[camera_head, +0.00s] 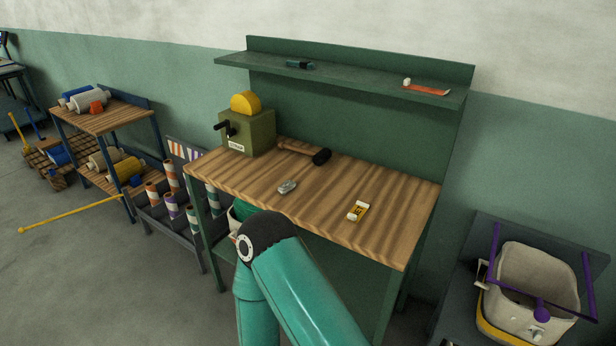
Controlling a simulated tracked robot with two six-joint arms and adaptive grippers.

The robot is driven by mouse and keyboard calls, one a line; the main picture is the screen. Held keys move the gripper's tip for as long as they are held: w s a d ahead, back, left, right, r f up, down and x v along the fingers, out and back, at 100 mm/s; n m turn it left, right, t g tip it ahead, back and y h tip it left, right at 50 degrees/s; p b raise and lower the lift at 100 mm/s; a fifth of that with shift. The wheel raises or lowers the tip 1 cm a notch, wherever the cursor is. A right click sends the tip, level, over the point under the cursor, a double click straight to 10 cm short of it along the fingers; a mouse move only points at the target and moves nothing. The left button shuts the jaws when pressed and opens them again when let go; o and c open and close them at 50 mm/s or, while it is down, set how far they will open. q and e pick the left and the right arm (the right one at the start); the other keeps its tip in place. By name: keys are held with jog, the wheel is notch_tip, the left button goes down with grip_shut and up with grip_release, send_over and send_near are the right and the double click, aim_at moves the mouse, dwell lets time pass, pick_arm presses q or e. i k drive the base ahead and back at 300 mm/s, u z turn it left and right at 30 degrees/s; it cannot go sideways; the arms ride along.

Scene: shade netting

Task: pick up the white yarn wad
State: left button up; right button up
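I cannot tell for sure which thing is the white yarn wad. A small pale grey-white lump (288,187) lies on the striped wooden bench top (330,222), left of its middle. A tiny white piece (407,82) sits on the green upper shelf (340,74), at the left end of a flat orange-red item (428,89). Neither of my grippers is in view. A teal arm of mine with a dark joint rises in front of the bench and hides part of its front edge.
A rack of spools (165,205) stands left, a pale tub (536,280) right. The bench's right part is clear.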

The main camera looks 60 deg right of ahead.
aim_at(287, 186)
jog(key=z, duration=0.4)
jog(key=i, duration=0.95)
jog(key=z, duration=0.75)
jog(key=k, duration=0.8)
jog(key=z, duration=0.25)
jog(key=i, duration=0.85)
jog(key=u, duration=0.1)
